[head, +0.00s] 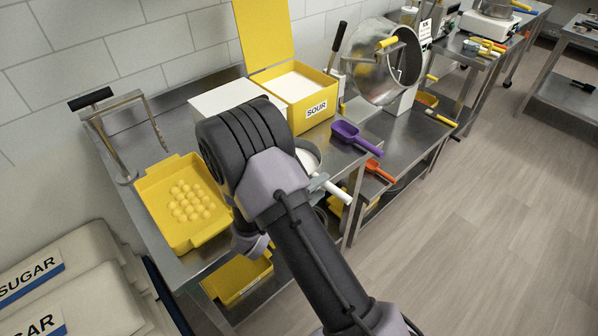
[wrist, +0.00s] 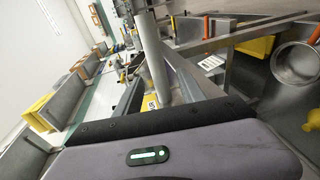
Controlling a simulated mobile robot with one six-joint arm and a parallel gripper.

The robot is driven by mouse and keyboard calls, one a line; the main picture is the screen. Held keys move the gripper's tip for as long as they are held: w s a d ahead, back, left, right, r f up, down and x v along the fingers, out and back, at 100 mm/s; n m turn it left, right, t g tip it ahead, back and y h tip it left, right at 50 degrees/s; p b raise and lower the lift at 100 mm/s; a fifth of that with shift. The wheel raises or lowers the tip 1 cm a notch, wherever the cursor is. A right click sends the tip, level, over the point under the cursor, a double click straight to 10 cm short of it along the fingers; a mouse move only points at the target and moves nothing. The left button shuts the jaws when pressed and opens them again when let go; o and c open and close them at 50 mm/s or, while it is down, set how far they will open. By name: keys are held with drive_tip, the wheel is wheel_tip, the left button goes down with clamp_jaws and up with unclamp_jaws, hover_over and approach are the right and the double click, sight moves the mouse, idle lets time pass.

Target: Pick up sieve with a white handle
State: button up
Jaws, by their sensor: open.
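The sieve with a white handle lies on the steel table in the head view, mostly behind my arm. Its pale round bowl (head: 308,158) shows just right of the arm, and its white handle (head: 338,191) points toward the table's front edge. In the wrist view, the purple-grey and black body of my gripper (wrist: 150,124) fills the bottom.
A yellow tray (head: 155,190) of yellow balls lies left of my arm. A yellow SOUR box (head: 310,93) stands behind the sieve. A purple scoop (head: 352,133) and a steel drum (head: 365,72) are to the right. The floor on the right is clear.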

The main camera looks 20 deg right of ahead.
drive_tip(key=shift+w+d+f, duration=0.15)
drive_tip(key=shift+w+d, duration=0.05)
drive_tip(key=shift+d, duration=0.15)
drive_tip(key=shift+a, duration=0.1)
clamp_jaws()
idle(1.1)
